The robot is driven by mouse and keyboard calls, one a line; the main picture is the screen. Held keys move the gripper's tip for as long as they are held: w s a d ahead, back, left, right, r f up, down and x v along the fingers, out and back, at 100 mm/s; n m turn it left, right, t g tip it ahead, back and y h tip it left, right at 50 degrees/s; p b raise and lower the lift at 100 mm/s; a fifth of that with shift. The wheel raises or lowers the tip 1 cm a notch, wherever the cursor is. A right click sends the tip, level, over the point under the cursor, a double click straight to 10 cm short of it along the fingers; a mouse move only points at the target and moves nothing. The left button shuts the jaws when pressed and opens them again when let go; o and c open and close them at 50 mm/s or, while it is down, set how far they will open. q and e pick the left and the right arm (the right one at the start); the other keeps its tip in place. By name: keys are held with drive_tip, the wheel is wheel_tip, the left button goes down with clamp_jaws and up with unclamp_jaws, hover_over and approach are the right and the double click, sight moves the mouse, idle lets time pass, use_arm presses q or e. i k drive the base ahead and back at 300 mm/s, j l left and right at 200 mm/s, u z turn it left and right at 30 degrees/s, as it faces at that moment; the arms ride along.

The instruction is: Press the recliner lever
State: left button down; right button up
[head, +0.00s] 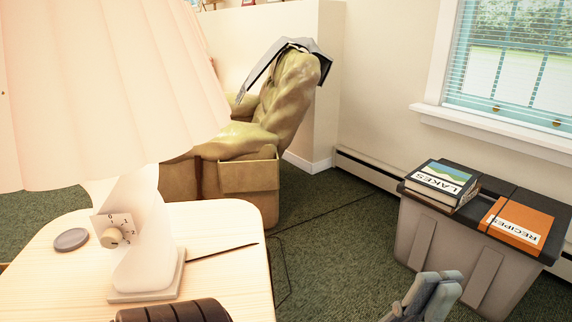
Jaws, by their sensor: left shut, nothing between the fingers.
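The recliner (292,98) is olive-yellow and stands beyond the side table, in front of a low white wall. A grey cover or cloth (297,45) lies over the top of its backrest. A pocket-like panel (249,175) shows on its near side. I cannot make out a lever on it. My left gripper (436,288) is grey and shows at the bottom edge, right of centre. It is shut and empty, well apart from the recliner and nearer to me. My right gripper is not in view.
A side table (235,275) bears a large lamp (110,90) with a dial, a grey disc (70,239) and a dark ribbed object (175,311). A grey storage bin (420,239) with books on its lid stands right. Dark carpet (335,245) lies clear between; a thin cord crosses it.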

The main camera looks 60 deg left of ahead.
sight(198, 158)
drive_tip(key=i+l+u, duration=0.1)
drive_tip(key=i, duration=0.35)
drive_tip(key=i+l, duration=0.2)
drive_tip(key=i, duration=0.2)
drive_tip(key=i+j+u, duration=0.2)
drive_tip(key=u, duration=0.25)
drive_tip(key=i+u, duration=0.35)
drive_tip(key=u, duration=0.15)
drive_tip(key=i+u, duration=0.3)
drive_tip(key=u, duration=0.15)
drive_tip(key=i+l+u, duration=0.1)
drive_tip(key=i+u, duration=0.2)
drive_tip(key=u, duration=0.2)
drive_tip(key=i+j+u, duration=0.1)
drive_tip(key=i+u, duration=0.3)
drive_tip(key=i, duration=0.25)
drive_tip(key=i+l+u, duration=0.15)
drive_tip(key=i+u, duration=0.3)
drive_tip(key=i, duration=0.4)
